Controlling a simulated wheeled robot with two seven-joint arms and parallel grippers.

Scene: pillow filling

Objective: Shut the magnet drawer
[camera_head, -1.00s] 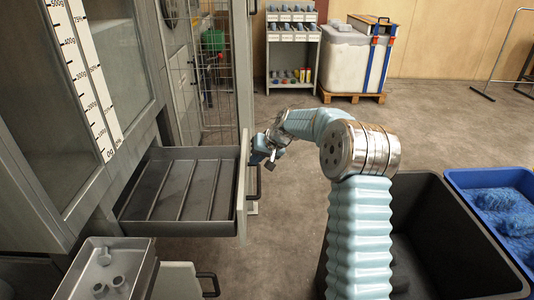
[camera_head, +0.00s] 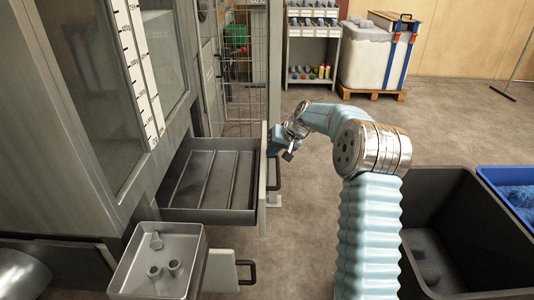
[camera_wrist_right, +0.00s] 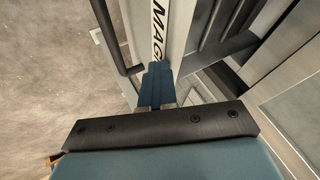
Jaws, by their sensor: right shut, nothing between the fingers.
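The magnet drawer (camera_head: 212,216), a grey ribbed drawer, stands pulled out from the cabinet and looks empty. Its pale front panel (camera_head: 263,190) has a dark bar handle (camera_head: 276,178) on its outer side. In the right wrist view the panel carries a label (camera_wrist_right: 157,30) reading "MAG", partly cut off, and the handle (camera_wrist_right: 112,38) is to its left. My right gripper (camera_head: 275,145) is shut and empty at the panel's far upper end. In the wrist view its blue fingertips (camera_wrist_right: 157,80) overlap the panel's near end; I cannot tell whether they touch. My left gripper is out of view.
A grey tray (camera_head: 122,277) with several small pieces stands nearer, beside a lower drawer handle (camera_head: 247,272). A black bin (camera_head: 450,185) and a blue bin (camera_head: 500,177) stand at right. Bare floor (camera_head: 305,215) lies between drawer and arm.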

